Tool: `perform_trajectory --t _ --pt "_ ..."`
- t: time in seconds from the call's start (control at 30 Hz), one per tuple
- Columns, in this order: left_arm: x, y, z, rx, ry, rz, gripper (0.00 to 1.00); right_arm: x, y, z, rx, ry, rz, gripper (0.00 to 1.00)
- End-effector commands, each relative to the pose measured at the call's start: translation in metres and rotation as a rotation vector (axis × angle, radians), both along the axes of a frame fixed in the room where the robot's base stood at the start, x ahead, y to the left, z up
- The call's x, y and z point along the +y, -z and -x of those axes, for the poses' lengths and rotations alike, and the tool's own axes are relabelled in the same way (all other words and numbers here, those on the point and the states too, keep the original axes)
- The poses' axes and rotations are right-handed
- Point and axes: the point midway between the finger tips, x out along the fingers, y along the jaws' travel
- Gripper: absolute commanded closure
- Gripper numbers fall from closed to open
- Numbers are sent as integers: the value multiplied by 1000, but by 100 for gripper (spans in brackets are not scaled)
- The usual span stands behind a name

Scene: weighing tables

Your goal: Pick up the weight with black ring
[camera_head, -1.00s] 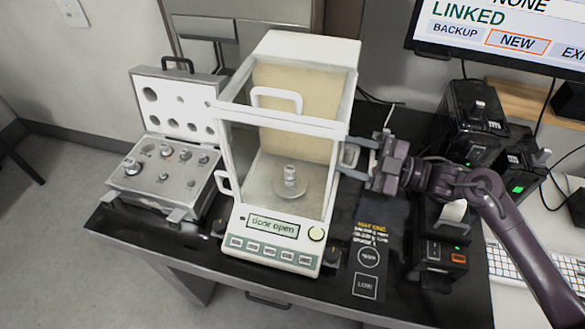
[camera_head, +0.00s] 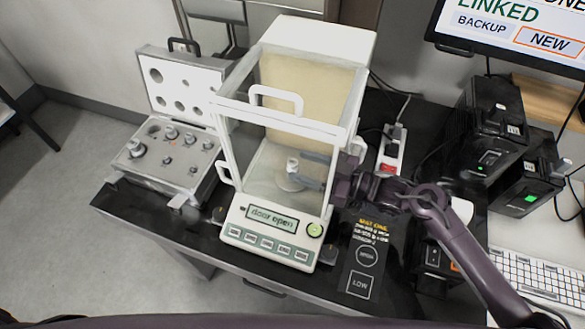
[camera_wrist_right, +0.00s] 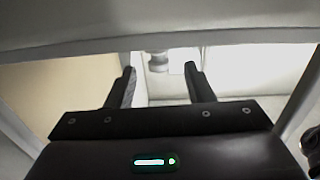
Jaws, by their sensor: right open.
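A silver weight (camera_head: 292,165) stands upright on the round pan (camera_head: 285,181) inside the glass balance (camera_head: 320,38), whose display reads "door open". I cannot make out a ring colour on it. My right gripper (camera_head: 304,170) reaches through the balance's right side, its fingers beside the weight. In the right wrist view, my right gripper (camera_wrist_right: 160,72) is open, and the weight (camera_wrist_right: 158,63) shows between and beyond the fingertips, partly cut off by a pale frame bar (camera_wrist_right: 170,35). Several other silver weights (camera_head: 171,132) stand in the open case; their ring colours are unclear. My left gripper is out of view.
The open weight case (camera_head: 160,175) stands left of the balance. A power strip (camera_head: 391,150) and black boxes (camera_head: 490,125) are at the right. A label mat (camera_head: 362,262) lies on the black table. Balance walls and frame bars closely surround my right gripper.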

Motion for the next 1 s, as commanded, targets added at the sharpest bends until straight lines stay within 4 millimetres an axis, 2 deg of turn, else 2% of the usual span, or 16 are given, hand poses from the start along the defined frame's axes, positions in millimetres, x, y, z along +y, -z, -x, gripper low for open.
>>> perform_trajectory --t 0.13,0.4,0.77,1.0 --pt "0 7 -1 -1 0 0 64 16 1 -7 -3 0 -1 52" --pt "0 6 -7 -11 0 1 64 18 0 -7 -1 0 1 52" --pt "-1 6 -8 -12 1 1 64 18 0 -7 -1 0 1 100" --pt "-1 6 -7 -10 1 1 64 18 -1 -8 -2 0 0 100"
